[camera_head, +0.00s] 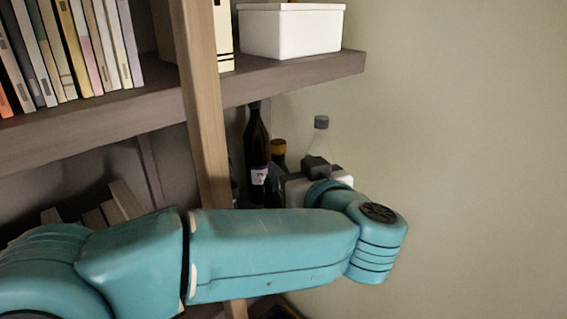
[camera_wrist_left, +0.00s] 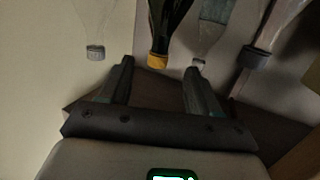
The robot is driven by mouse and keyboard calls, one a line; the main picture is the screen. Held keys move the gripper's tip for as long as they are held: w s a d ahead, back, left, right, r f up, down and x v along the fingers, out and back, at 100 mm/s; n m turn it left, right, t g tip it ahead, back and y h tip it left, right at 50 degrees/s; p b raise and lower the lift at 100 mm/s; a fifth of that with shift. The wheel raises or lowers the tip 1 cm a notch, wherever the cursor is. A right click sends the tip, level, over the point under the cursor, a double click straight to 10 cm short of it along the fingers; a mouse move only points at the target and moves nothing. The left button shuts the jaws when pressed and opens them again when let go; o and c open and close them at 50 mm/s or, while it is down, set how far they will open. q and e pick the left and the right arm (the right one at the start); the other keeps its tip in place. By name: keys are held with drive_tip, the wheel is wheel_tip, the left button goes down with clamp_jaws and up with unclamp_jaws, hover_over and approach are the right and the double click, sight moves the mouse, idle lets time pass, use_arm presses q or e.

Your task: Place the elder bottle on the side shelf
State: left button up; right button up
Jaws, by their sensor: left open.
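Several bottles stand on the side shelf behind my left arm. A dark bottle with a yellow cap (camera_head: 278,147) shows its neck, and also in the left wrist view (camera_wrist_left: 159,50). A clear bottle with a grey cap (camera_head: 321,127) is to its right. A dark wine bottle with a pale label (camera_head: 257,150) is to its left. I cannot tell which is the elder bottle; no label is readable. My left gripper (camera_head: 293,172) is open and empty; in the left wrist view (camera_wrist_left: 158,75) its fingers point toward the yellow-capped bottle. My right gripper is out of view.
A wooden upright post (camera_head: 203,110) stands left of the bottles. An upper shelf (camera_head: 290,75) with books (camera_head: 75,50) and a white box (camera_head: 290,32) hangs above. In the wrist view, other clear bottles (camera_wrist_left: 95,50) flank the middle one. The wall at right is bare.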

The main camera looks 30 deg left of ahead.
use_arm(q)
drive_tip(key=v, duration=0.4)
idle(0.5)
